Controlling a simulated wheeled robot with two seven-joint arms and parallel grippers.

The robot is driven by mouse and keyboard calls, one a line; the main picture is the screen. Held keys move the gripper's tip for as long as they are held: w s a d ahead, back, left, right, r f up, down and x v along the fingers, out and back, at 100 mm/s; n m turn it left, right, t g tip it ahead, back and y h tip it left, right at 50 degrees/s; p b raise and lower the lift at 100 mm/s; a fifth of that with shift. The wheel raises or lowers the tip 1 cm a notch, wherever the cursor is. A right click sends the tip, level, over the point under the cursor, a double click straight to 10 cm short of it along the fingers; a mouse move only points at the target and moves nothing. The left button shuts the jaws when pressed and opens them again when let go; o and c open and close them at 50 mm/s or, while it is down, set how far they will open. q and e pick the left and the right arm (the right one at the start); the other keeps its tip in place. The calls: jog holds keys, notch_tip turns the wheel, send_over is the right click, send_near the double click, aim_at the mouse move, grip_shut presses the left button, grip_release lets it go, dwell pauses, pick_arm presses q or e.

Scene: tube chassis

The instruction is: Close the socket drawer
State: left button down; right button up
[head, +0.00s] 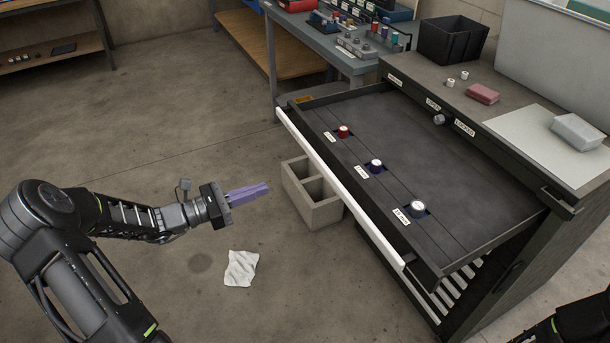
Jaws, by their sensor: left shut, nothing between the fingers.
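The socket drawer (455,165) is pulled out of the dark cabinet (545,225) at the right. Its front edge is a long white strip (335,182). Inside it a red socket (344,131), a purple socket (375,166) and a silver-topped socket (417,208) sit in a row beside small labels. My left gripper (262,189) has purple fingers and is shut and empty. It hangs over the floor left of the drawer front, apart from it. At the lower right edge only part of my right arm shows; its gripper is out of view.
A concrete block (308,190) stands on the floor by the drawer front. A white crumpled sheet (240,268) lies on the floor. A workbench (345,62) stands behind.

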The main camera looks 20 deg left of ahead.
pick_arm(q)
jog(key=shift+d, duration=0.2)
jog(key=p+x, duration=0.1)
jog(key=x, duration=1.3)
jog(key=shift+d+f, duration=0.1)
